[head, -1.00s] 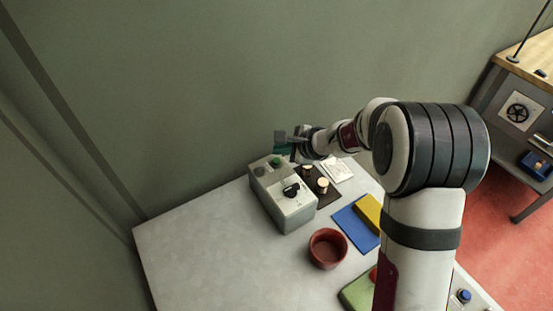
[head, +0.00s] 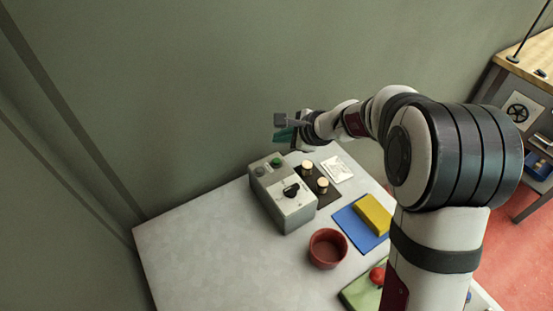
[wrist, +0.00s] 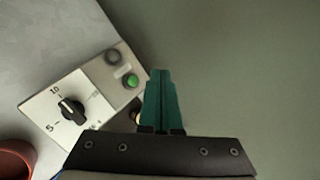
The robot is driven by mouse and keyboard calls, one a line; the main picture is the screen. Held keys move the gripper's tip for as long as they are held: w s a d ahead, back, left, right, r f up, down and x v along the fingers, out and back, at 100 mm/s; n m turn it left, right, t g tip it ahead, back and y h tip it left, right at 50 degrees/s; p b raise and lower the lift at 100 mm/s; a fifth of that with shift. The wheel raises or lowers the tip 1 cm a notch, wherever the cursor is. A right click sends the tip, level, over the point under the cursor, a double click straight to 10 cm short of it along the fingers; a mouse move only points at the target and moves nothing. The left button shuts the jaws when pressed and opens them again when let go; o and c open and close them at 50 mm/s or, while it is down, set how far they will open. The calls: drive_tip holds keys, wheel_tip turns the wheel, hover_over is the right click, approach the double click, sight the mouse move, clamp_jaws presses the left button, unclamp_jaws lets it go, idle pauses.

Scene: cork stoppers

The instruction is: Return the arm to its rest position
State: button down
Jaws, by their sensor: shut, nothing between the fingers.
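My gripper (head: 284,134) is in the air above the back of the table, over the far end of the grey box. In the wrist view its two green fingers (wrist: 161,100) are pressed together with nothing between them. Two cork stoppers, one at the back (head: 307,167) and one nearer the front (head: 322,185), stand on a dark mat (head: 327,200) to the right of the box. In the wrist view the fingers and gripper body hide most of that area.
The grey box (head: 292,214) has a black knob and a green button. A red bowl (head: 327,248), a blue mat (head: 352,230) with a yellow block (head: 374,215), a white card (head: 337,169) and a green mat (head: 358,293) with a red object (head: 377,275) lie nearby. The table's left side is clear.

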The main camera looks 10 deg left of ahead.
drive_tip(key=s+d+r+n+g+h, duration=0.1)
drive_tip(key=s+d+r+n+g, duration=0.2)
drive_tip(key=s, duration=0.6)
drive_tip(key=s+d+r+n+h, duration=0.1)
drive_tip(key=s+d+r+n, duration=0.3)
drive_tip(key=s, duration=0.6)
drive_tip(key=s+d+f+n+g+h, duration=0.1)
drive_tip(key=s+d+h, duration=0.1)
drive_tip(key=s+d, duration=0.3)
drive_tip(key=s+d+f+n+g+h, duration=0.1)
drive_tip(key=s+d, duration=0.4)
drive_tip(key=s, duration=0.6)
drive_tip(key=shift+d+f+n+h, duration=0.35)
drive_tip(key=shift+f+n+h, duration=0.15)
drive_tip(key=shift+f, duration=0.05)
